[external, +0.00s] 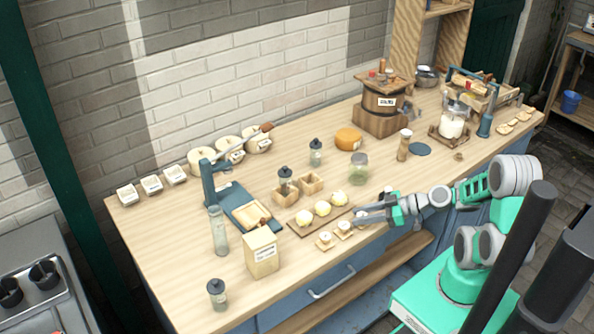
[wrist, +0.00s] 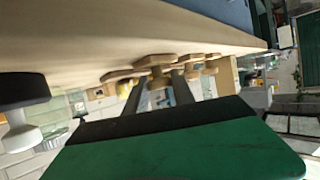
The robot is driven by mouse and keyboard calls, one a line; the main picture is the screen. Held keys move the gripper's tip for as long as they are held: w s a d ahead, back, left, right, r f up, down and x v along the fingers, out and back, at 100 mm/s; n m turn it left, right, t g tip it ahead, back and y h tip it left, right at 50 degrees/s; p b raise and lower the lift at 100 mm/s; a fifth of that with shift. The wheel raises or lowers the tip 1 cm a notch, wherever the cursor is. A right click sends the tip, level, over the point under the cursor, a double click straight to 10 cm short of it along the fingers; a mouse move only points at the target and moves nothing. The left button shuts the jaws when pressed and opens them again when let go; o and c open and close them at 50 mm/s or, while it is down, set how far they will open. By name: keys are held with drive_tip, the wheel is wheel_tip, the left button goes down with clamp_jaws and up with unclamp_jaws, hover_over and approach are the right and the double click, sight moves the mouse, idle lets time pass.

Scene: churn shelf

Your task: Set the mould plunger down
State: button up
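Small wooden pieces with pale knobs stand in a row along the table's front edge, including one on the left (external: 325,240) and one in the middle (external: 344,228). I take these to be moulds with plungers, but cannot tell for sure which piece is the mould plunger. My gripper (external: 359,213) is low over the front edge, at the right end of this row. In the wrist view its two dark fingers (wrist: 158,80) stand apart, with a knobbed wooden piece (wrist: 156,60) between or just beyond them. The fingers do not look closed on it.
A board (external: 300,229) with several pale round lumps lies just behind the row. A pale-topped piece (external: 388,189) stands close behind my gripper; a dark-and-white piece (wrist: 22,110) shows at the wrist view's left. A labelled carton (external: 262,253) stands left.

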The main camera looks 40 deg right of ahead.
clamp_jaws()
